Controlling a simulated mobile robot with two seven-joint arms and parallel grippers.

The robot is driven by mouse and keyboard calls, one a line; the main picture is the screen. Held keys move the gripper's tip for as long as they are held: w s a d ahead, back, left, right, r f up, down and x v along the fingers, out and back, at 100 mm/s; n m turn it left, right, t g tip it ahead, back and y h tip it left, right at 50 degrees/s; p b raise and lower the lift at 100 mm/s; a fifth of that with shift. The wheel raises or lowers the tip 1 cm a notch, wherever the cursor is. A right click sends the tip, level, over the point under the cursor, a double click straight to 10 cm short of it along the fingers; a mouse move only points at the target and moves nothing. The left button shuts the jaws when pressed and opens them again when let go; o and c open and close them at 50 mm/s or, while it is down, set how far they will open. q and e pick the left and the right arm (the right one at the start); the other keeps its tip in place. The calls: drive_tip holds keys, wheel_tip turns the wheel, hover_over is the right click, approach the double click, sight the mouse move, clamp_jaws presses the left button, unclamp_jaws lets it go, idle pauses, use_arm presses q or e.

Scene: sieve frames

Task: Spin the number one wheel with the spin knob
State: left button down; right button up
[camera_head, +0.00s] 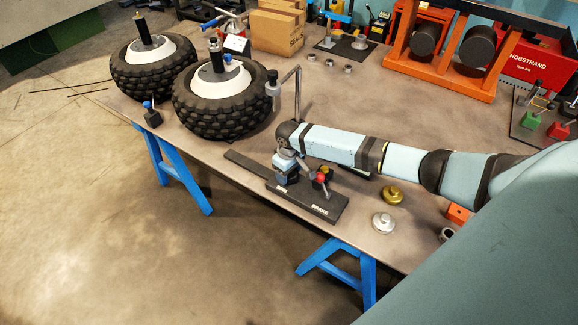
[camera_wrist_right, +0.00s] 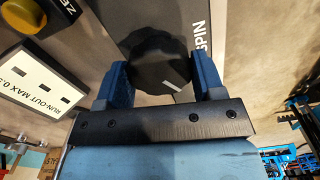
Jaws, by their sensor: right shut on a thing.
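Two black knobbly tyres on white rims stand at the back left of the table, a left wheel (camera_head: 150,68) and a right wheel (camera_head: 222,100); I cannot read which is number one. A black control board (camera_head: 318,208) lies in front of them, with a brake label at its right end. My right gripper (camera_head: 285,177) points down over the left part of this board. In the right wrist view its blue fingers are shut on the dark faceted spin knob (camera_wrist_right: 160,62), one finger each side, beside the SPIN label. The gripper mostly hides the knob in the head view. My left gripper is not in view.
A red-topped lever (camera_head: 320,178) stands on the board close right of my gripper. A gold weight (camera_head: 392,195) and a silver weight (camera_head: 384,222) lie farther right. A small black block with a blue ball (camera_head: 152,116) stands at the table's left edge.

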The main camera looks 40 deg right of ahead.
idle(0.4)
drive_tip(key=o, duration=0.9)
drive_tip(key=shift+r, duration=0.1)
wheel_tip(320, 180, up, 14)
drive_tip(key=shift+f, duration=0.15)
